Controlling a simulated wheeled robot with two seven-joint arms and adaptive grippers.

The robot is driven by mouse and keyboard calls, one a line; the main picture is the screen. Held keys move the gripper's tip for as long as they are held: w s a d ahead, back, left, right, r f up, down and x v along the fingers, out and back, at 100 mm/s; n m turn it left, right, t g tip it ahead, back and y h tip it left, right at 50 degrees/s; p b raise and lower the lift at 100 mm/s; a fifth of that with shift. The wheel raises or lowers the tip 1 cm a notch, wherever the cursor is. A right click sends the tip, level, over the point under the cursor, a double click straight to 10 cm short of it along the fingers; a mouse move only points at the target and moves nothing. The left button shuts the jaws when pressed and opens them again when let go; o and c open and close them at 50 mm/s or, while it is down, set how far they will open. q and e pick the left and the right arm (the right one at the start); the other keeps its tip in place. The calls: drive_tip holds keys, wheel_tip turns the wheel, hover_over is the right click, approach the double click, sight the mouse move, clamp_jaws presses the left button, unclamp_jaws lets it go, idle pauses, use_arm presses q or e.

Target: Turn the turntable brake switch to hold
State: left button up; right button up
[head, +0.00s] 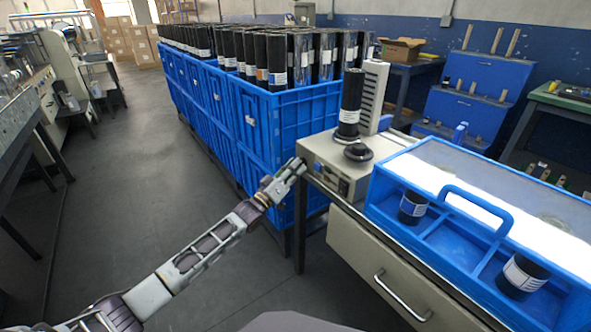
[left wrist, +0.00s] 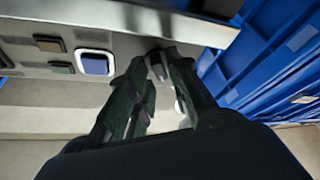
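The beige control box (head: 345,165) of the turntable stands at the left end of the bench, with a round black turntable (head: 358,152) on top. My left gripper (head: 297,168) is at the left end of the box's front panel. In the left wrist view my left gripper (left wrist: 159,62) has its dark fingertips close together at the panel. A small silvery piece, perhaps the brake switch (left wrist: 157,70), shows between the tips. I cannot tell whether the fingers press on it. The switch's setting cannot be read. My right gripper is not in view.
Blue crates (head: 290,125) full of black rolls stand just behind and left of the box. A dark roll (head: 350,103) stands upright on the box. A blue tray (head: 455,240) with a handle and rolls is to the right. The floor at left is clear.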

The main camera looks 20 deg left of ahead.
use_arm(q)
drive_tip(key=shift+w+d+r, duration=0.1)
drive_tip(key=shift+w, duration=0.15)
clamp_jaws()
drive_tip(key=shift+m+h, duration=0.4)
drive_tip(key=shift+m, duration=0.2)
drive_tip(key=m+g+h, duration=0.2)
drive_tip(key=m, duration=0.3)
drive_tip(key=m+g+h, duration=0.1)
drive_tip(key=m+h, duration=0.1)
drive_tip(key=m, duration=0.3)
drive_tip(key=m+g+h, duration=0.2)
drive_tip(key=m, duration=0.4)
drive_tip(key=shift+w+a+g, duration=0.2)
drive_tip(key=shift+a+g, duration=0.1)
drive_tip(key=shift+m, duration=0.3)
